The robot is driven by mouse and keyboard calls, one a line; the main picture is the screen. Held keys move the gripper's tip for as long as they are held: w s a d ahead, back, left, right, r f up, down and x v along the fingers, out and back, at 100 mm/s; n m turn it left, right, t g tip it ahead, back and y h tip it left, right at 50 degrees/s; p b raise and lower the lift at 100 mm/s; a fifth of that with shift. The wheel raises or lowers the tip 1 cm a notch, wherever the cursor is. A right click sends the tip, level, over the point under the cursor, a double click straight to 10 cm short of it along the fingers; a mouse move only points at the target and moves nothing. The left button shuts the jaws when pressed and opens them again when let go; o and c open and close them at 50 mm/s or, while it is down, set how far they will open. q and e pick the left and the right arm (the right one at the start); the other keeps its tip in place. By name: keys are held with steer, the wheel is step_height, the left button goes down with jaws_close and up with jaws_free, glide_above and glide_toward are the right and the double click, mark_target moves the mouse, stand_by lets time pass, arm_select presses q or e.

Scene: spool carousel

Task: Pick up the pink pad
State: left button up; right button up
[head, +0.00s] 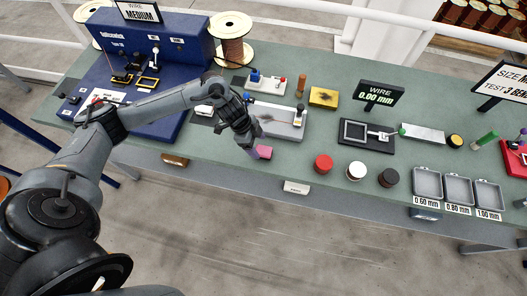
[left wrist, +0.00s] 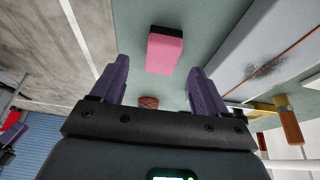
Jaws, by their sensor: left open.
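The pink pad (head: 264,152) is a small block lying on the green bench top near its front edge, partly beside my left gripper's fingers in the head view. My left gripper (head: 254,143) is low over the bench, just left of the pad. In the left wrist view the pad (left wrist: 165,50) shows whole, ahead of and roughly between the two purple fingertips (left wrist: 157,68). The fingers are spread apart, with nothing between them. My right gripper is not in view.
A grey tray-like fixture (head: 292,125) stands just behind the pad. Red (head: 324,165), white (head: 356,171) and dark (head: 388,178) round pieces stand to the right. The blue machine (head: 150,45) is at left. The bench's front edge is close to the pad.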

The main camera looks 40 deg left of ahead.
mark_target(263, 150)
arm_select(q)
steer(key=shift+x, duration=2.25)
steer(key=shift+w, duration=0.15)
steer(key=c, duration=1.1)
steer(key=shift+o, duration=0.2)
steer(key=shift+r, duration=0.15)
steer(key=shift+r, duration=0.5)
steer(key=r, duration=0.1)
steer(key=d+r, duration=0.1)
steer(key=r, duration=0.1)
steer(key=shift+r, duration=0.25)
steer(key=d+r, duration=0.2)
steer(key=d, duration=0.1)
steer(key=d+r, duration=0.2)
steer(key=d, duration=0.2)
steer(key=w+d+r, duration=0.1)
steer(key=d+r, duration=0.1)
steer(key=d, duration=0.1)
steer(key=shift+w+d+r, duration=0.1)
steer(key=shift+d+r, duration=0.05)
steer(key=shift+d, duration=0.15)
